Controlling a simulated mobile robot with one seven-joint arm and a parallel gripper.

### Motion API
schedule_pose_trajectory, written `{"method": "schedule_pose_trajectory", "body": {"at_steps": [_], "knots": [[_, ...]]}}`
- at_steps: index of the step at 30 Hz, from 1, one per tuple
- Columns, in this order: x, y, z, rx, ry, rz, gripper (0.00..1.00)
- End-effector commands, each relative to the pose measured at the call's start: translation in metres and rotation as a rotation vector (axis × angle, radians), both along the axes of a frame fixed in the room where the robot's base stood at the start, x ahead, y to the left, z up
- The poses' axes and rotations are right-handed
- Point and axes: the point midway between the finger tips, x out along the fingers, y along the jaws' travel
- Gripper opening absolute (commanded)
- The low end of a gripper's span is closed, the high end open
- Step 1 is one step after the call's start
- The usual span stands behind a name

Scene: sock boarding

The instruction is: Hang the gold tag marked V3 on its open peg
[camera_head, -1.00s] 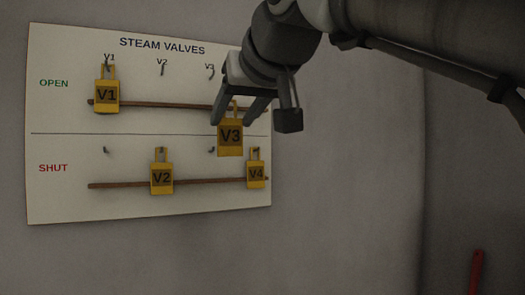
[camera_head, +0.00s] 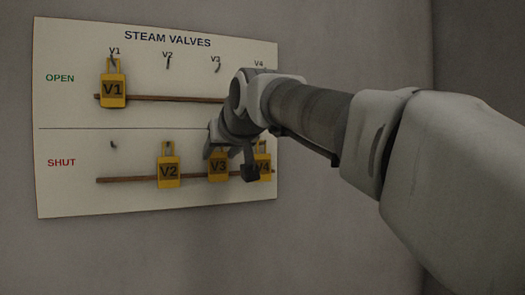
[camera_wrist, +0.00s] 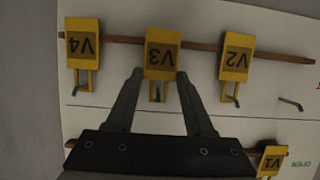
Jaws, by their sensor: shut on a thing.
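The gold tag V3 (camera_head: 218,167) is at the V3 place in the SHUT row, between tags V2 and V4. In the wrist view, which is upside down, V3 (camera_wrist: 160,55) shows its label, and a dark peg tip shows within its loop. I cannot tell whether the loop bears on that peg. My gripper (camera_wrist: 159,76) is shut on V3, with a finger on each side at its loop end. In the head view my gripper (camera_head: 230,152) partly covers the tag's top. The open V3 peg (camera_head: 217,68) in the upper row is bare.
Tag V1 (camera_head: 113,88) hangs in the OPEN row. Tags V2 (camera_head: 169,171) and V4 (camera_head: 263,168) hang close on either side of V3 in the SHUT row. Brown rails (camera_head: 165,98) run across the white board (camera_head: 75,190). The open V2 peg (camera_head: 168,62) is bare.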

Motion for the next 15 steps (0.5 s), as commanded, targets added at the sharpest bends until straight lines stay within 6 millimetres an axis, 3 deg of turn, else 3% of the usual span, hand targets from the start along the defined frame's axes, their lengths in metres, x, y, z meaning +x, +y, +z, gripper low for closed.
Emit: {"method": "schedule_pose_trajectory", "body": {"at_steps": [7, 8, 12, 15], "knots": [[0.0055, 0.0025, -0.0039, 0.000, -0.001, 0.000, 0.00], [0.0055, 0.0026, -0.0041, 0.000, -0.001, 0.000, 0.56], [0.0054, 0.0024, -0.0041, 0.000, -0.001, 0.000, 0.82], [0.0053, 0.0022, -0.0039, 0.000, -0.001, 0.000, 0.83]]}}
